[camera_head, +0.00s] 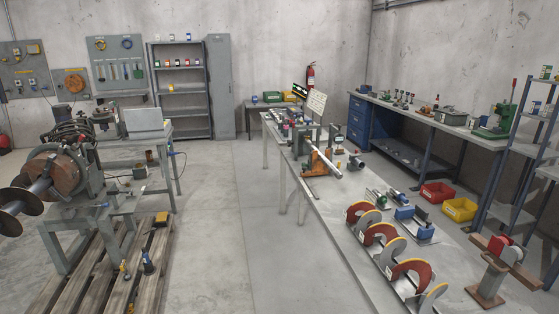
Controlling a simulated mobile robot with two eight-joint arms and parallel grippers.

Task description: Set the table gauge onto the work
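Neither of my grippers shows in the head view. On the left, an auger with dark spiral flights (22,200) and a brown round block (66,177) sits on a grey machine stand (62,240). I cannot tell for certain which item is the table gauge. Several upright arc-shaped pieces in red, yellow and grey (383,243) stand in a row on the near end of the long grey table (345,262). Farther back on that table, an orange stand (318,160) is beside a pale bar or tube (351,176).
A wooden pallet (108,262) with small tools lies under the left machine. Red (437,193) and yellow (460,209) bins sit right of the table. A reddish-brown stand (487,279) is at lower right. The floor between pallet and table (222,230) is clear.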

